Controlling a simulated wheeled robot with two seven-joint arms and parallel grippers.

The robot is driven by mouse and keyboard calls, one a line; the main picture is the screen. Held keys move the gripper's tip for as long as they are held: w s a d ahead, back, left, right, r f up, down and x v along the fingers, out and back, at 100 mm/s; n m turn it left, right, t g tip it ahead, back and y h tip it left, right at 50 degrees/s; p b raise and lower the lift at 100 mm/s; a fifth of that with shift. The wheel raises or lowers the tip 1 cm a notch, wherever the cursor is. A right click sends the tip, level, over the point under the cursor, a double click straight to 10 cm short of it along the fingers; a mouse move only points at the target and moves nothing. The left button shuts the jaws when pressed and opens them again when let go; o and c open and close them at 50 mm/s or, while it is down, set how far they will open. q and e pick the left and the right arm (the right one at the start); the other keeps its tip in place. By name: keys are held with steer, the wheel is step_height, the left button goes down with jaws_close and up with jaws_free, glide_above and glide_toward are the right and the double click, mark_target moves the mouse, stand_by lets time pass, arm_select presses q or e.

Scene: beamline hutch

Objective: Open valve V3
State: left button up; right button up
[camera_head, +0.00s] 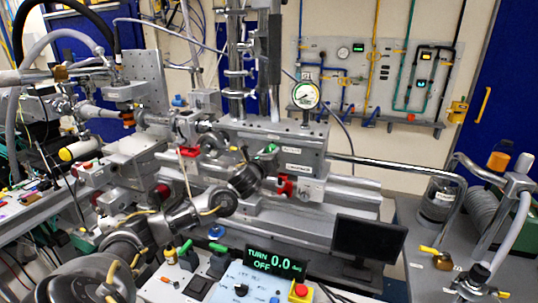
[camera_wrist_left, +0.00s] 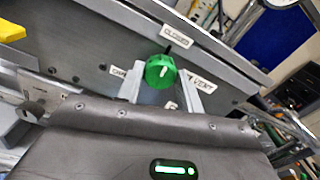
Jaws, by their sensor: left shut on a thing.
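A green knob (camera_wrist_left: 160,72) with a pale mark stands on the grey machine face in the left wrist view. My left gripper (camera_wrist_left: 165,84) has its fingers on both sides of it and is shut on it. A label reading VENT is beside it. In the head view the knob (camera_head: 269,148) is small, and my left gripper (camera_head: 262,158) is at it, partly hidden by its own arm. I cannot read a V3 tag. A display (camera_head: 275,263) reads TURN 0.0 deg, OFF.
A red-handled valve (camera_head: 286,187) sits just below and right of the knob. A round gauge (camera_head: 305,95) stands above the machine. A dark monitor (camera_head: 368,238) and a control box with a red button (camera_head: 300,290) are in front. Pipes and cables crowd the left.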

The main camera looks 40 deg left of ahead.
arm_select(q)
steer(key=n+b, duration=0.1)
steer(key=n, duration=1)
steer(key=n+p, duration=0.1)
steer(key=n, duration=0.4)
steer(key=shift+n, duration=0.4)
steer(key=n+p, duration=0.1)
steer(key=n, duration=0.2)
steer(key=shift+p, duration=0.4)
steer(key=shift+f+n+p, duration=0.15)
steer(key=shift+n+p, duration=0.45)
steer(key=shift+n, duration=1.1)
steer(key=o, duration=1)
